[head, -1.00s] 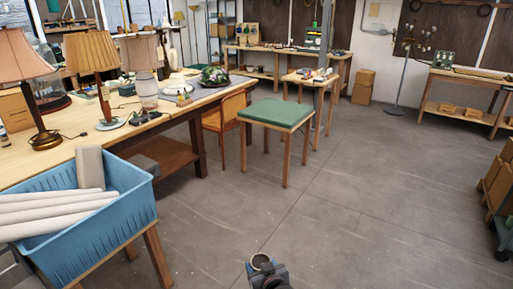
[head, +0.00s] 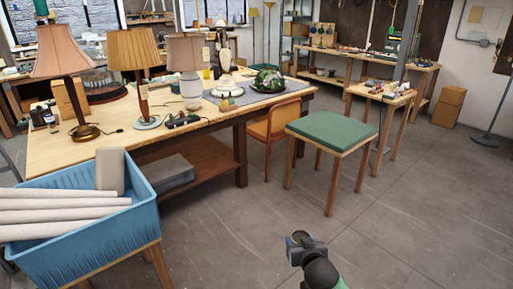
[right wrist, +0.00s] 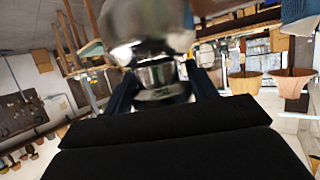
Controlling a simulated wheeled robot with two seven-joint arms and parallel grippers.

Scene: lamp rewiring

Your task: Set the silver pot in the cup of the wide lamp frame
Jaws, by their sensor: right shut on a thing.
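My right gripper (head: 299,238) is low in the middle of the head view, over the bare floor, well short of the workbench. In the right wrist view, a shiny silver pot (right wrist: 150,22) sits between its dark fingers, which are shut on it. In the head view I cannot make the pot out clearly. A white lamp body (head: 224,66) stands on the grey mat by the far right of the workbench (head: 75,150). I cannot tell the wide lamp frame or its cup at this distance. My left gripper is not in view.
A blue bin (head: 85,240) of rolls is at left. Floor between is clear.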

